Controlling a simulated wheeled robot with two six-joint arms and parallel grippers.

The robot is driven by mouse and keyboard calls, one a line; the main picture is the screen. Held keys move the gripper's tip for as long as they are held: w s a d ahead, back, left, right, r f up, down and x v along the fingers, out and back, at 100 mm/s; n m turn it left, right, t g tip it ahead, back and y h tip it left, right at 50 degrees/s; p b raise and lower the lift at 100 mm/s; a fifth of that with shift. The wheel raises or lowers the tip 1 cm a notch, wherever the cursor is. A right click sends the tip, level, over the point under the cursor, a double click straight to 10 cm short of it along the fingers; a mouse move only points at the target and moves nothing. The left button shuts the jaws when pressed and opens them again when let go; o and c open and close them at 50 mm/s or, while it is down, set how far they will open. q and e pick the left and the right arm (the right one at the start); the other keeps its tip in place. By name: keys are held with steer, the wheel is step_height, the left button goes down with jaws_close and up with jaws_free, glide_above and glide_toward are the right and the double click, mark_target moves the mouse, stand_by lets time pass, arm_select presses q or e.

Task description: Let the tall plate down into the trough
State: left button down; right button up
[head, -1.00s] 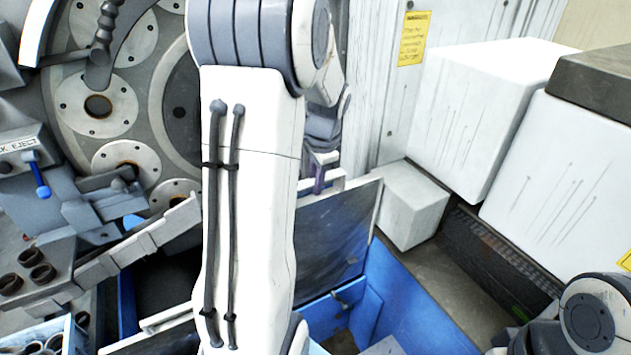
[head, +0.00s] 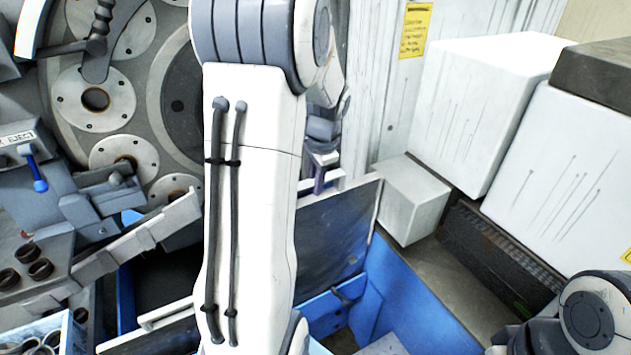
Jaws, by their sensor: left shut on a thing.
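The tall plate (head: 338,236) is a dark, upright panel with a pale top edge, right of my white left arm in the head view. The arm hides its left part. My left gripper (head: 319,181) is shut on the plate's top edge. The trough (head: 418,309) is the blue, open box below and right of the plate. The plate's lower edge is near the blue walls. I cannot tell how far inside the trough it reaches. My right gripper is out of view; only part of that arm shows at the lower right.
The grinder's large grey disc (head: 138,108) with round ports stands at the left. An eject lever (head: 37,174) and a stepped grey bar (head: 126,252) sit before it. White boxes (head: 480,115) and a pale block (head: 412,200) stand right of the plate.

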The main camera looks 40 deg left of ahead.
mark_target(316, 209)
arm_select(q)
steer(key=shift+w+f, duration=0.1)
stand_by(0.3)
steer(key=shift+d+b+x, duration=0.2)
steer(key=shift+b+x, duration=0.65)
steer(key=shift+x, duration=0.25)
steer(key=shift+f, duration=0.4)
steer(key=shift+d+b+x, duration=0.15)
steer(key=shift+b+x, duration=0.45)
steer(key=shift+x, duration=0.1)
steer(key=shift+d+b+x, duration=0.1)
steer(key=shift+b+x, duration=0.45)
steer(key=shift+x, duration=0.2)
steer(key=shift+s+f, duration=0.2)
steer(key=shift+f, duration=0.15)
steer(key=shift+d+b+x, duration=0.2)
steer(key=shift+b+x, duration=0.55)
steer(key=shift+x, duration=0.2)
steer(key=shift+d+b+x, duration=0.15)
steer(key=shift+b+x, duration=0.6)
steer(key=shift+x, duration=0.2)
steer(key=shift+s+f, duration=0.2)
steer(key=shift+f, duration=0.1)
steer(key=shift+s+d, duration=0.2)
steer(key=shift+d, duration=0.35)
